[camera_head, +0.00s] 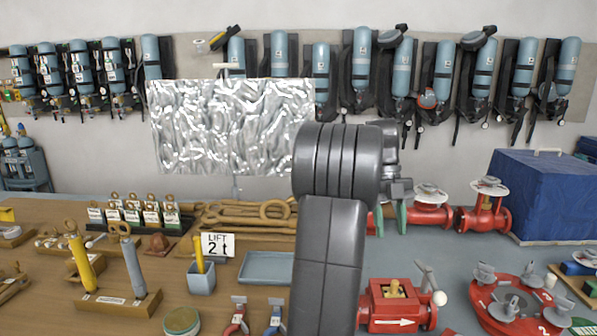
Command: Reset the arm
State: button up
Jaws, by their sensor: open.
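My arm rises from the bottom centre of the head view, bends at a thick grey elbow, and ends to the right of it. My gripper (391,219) points down there, with two green-tipped fingers spread apart. Nothing shows between the fingers. The gripper appears near the red pipe fittings (431,215), and I see no clear contact with them. My arm hides part of the bench and wall behind it.
Breathing sets (363,62) hang along the back wall beside a crinkled silver sheet (225,125). The wooden bench (60,215) at left holds tools, a blue tray (266,267) and a "LIFT 2 t" sign (217,246). A red valve block (395,308), red flange (515,305) and blue-covered box (545,195) stand at right.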

aim_at(394, 280)
jog(key=p+x, duration=0.1)
jog(key=x, duration=1.1)
jog(key=shift+s+a, duration=0.1)
jog(key=shift+s, duration=0.05)
notch_tip(394, 280, up, 4)
jog(key=p, duration=0.2)
jog(key=shift+f+p, duration=0.2)
jog(key=shift+p, duration=0.15)
jog(key=shift+f+b, duration=0.25)
jog(key=shift+b, duration=0.25)
jog(key=shift+r+p, duration=0.8)
jog(key=shift+r, duration=0.5)
